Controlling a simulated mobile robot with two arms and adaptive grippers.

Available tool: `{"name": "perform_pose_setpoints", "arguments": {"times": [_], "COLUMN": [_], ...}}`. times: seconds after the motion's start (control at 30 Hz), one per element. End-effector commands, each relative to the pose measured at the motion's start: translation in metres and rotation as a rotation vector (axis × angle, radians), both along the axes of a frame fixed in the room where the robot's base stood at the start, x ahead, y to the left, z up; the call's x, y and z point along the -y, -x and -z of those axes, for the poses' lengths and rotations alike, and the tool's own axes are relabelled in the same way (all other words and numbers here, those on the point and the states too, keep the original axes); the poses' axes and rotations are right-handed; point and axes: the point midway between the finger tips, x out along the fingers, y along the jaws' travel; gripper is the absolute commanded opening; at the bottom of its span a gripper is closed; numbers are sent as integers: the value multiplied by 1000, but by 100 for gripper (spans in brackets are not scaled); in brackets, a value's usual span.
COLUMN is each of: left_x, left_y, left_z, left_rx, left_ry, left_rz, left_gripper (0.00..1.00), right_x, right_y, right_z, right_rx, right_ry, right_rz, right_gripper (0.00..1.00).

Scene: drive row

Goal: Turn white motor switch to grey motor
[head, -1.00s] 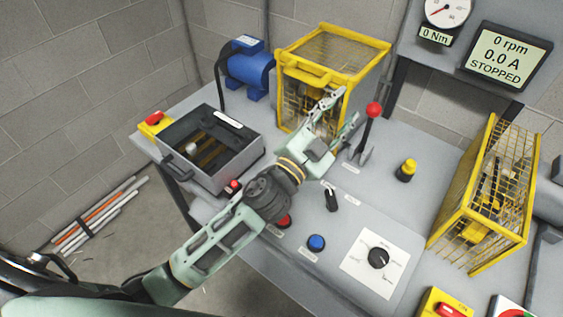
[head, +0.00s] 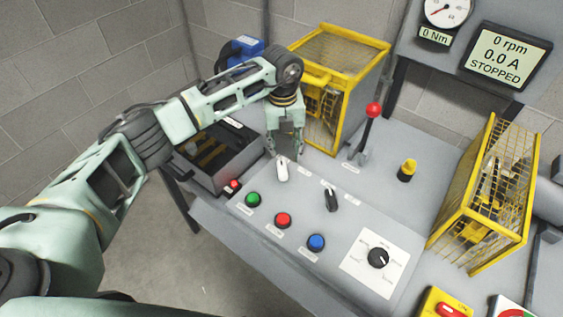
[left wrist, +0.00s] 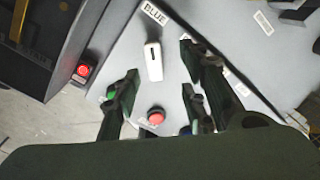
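The white switch (head: 282,172) is a white handle on the sloping grey panel, above the green button. In the left wrist view the white switch (left wrist: 153,62) stands nearly upright in the picture, with a dark mark on it, its upper end towards a label reading BLUE (left wrist: 155,12). My left gripper (head: 287,152) points down just above and behind the switch. In the left wrist view its fingers are apart, one on each side of the switch, and empty. A grey motor (head: 549,201) is partly seen at the right edge. My right gripper is out of view.
A black switch (head: 331,200), green button (head: 252,200), red button (head: 283,220), blue button (head: 316,242) and dial (head: 378,258) are close by. A red-knobbed lever (head: 369,130) and yellow cage (head: 345,95) stand behind. The display (head: 506,55) reads STOPPED, 0 rpm.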

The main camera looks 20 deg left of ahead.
Motion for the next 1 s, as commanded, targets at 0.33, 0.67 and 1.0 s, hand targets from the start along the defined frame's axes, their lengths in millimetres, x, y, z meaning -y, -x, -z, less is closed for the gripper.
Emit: {"name": "perform_pose_setpoints", "arguments": {"times": [0.33,0.67,1.0], "left_x": [-9,-9,-9], "left_y": [0,0,0], "left_z": [36,73,75], "left_rx": [-11,-7,-6], "left_ry": [-35,-33,-32], "left_rz": [-16,-13,-13], "left_gripper": [39,39,34], "right_x": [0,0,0], "right_y": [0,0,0], "right_z": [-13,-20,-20], "right_rx": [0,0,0], "right_ry": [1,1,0], "right_rz": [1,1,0], "right_gripper": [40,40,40]}}
